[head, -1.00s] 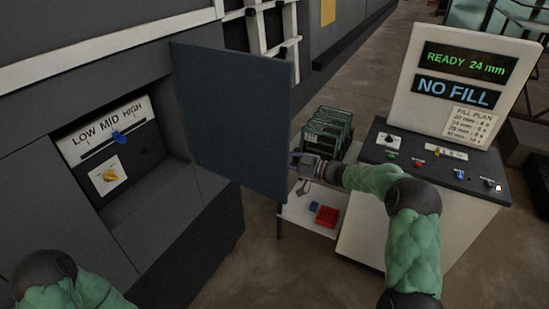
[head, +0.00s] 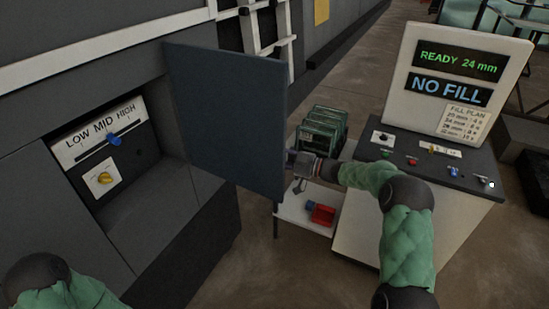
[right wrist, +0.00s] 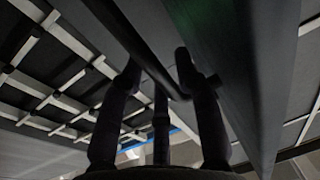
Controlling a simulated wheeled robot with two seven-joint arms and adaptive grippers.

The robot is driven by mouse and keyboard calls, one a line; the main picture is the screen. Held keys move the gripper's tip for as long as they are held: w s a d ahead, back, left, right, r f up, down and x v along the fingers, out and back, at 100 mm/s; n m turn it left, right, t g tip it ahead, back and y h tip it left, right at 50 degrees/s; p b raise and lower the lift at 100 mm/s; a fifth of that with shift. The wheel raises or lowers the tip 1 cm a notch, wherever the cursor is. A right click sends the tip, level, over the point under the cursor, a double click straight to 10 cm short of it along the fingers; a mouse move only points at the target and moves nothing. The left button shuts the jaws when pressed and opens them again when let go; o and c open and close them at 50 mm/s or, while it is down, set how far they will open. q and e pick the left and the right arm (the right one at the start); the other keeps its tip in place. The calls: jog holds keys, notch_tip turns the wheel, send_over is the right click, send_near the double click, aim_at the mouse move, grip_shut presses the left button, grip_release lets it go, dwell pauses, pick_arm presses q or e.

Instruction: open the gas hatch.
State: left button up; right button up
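The gas hatch (head: 225,120) is a flat blue-grey panel, swung out from the dark machine front, with an open recess to its left. My right gripper (head: 299,164) is at the panel's lower right edge, partly hidden behind it. In the right wrist view, a dark bar handle (right wrist: 140,50) stands off the hatch panel (right wrist: 235,70) and runs down between the fingers of my right gripper (right wrist: 157,75). The fingers are partly closed around the bar, but a firm grip is not clear. My left arm shows at the lower left; its gripper is out of view.
The recess holds a LOW MID HIGH scale with a blue slider (head: 114,139) and a yellow knob (head: 105,178). A control console (head: 440,165) reading NO FILL stands at the right. A low cart (head: 295,212) with green racks and a red bin (head: 323,214) is behind the hatch.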

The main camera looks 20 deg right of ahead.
jog(key=v, duration=1.1)
jog(key=shift+s+d, duration=0.15)
jog(key=shift+d, duration=0.05)
